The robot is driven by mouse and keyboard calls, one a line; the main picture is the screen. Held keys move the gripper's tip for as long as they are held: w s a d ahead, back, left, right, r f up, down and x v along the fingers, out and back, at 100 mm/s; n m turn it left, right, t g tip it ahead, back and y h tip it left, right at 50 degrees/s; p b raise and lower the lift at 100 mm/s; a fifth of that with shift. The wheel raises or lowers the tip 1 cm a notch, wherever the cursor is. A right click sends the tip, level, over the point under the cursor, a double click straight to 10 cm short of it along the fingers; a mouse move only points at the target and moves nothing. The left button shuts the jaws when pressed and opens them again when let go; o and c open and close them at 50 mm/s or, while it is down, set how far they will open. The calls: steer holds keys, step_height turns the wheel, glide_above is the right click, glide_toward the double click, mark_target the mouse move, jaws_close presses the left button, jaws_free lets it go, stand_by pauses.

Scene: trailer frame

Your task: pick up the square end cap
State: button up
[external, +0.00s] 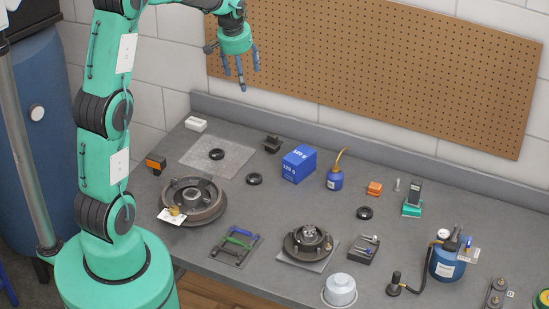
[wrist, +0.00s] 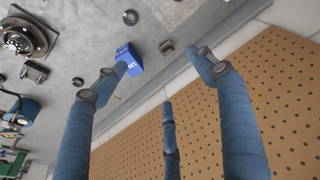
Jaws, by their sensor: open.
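A small dark, blocky piece (external: 272,144) lies at the back of the bench, left of the blue box; it may be the square end cap, but it is too small to be sure. It also shows in the wrist view (wrist: 166,47), between two of my fingers and apart from them. My three-fingered gripper (external: 242,76) is open and empty, high in front of the pegboard, above and to the left of the dark piece. In the wrist view my gripper (wrist: 166,76) shows its blue fingers spread wide.
A blue box (external: 298,164) stands close right of the dark piece. Black rings (external: 254,179) lie nearby, one on a grey sheet (external: 190,150). A tall-spouted oil can (external: 335,179) stands farther right. A brake drum (external: 211,207) is at left; the pegboard (external: 400,75) rises behind.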

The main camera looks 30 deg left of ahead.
steer(key=w+d+f+p, duration=0.1)
steer(key=w+f+p, duration=0.1)
steer(key=w+f, duration=0.65)
steer(key=g+p, duration=0.1)
steer(key=g, duration=0.1)
glide_toward(272, 136)
steer(key=r, duration=0.1)
steer(key=shift+s, duration=0.25)
steer(key=shift+f, duration=0.1)
steer(key=shift+w+f, duration=0.2)
steer(key=shift+f, duration=1.2)
steer(key=shift+w+f, duration=0.15)
steer(key=shift+f, duration=1.2)
steer(key=shift+w+f, duration=0.2)
steer(key=shift+f, duration=1.2)
steer(key=shift+f, duration=0.15)
steer(key=shift+w+f+p, duration=0.1)
steer(key=shift+f+p, duration=0.05)
steer(key=shift+f, duration=1.05)
steer(key=shift+w+f+p, duration=0.15)
steer(key=shift+f, duration=1.05)
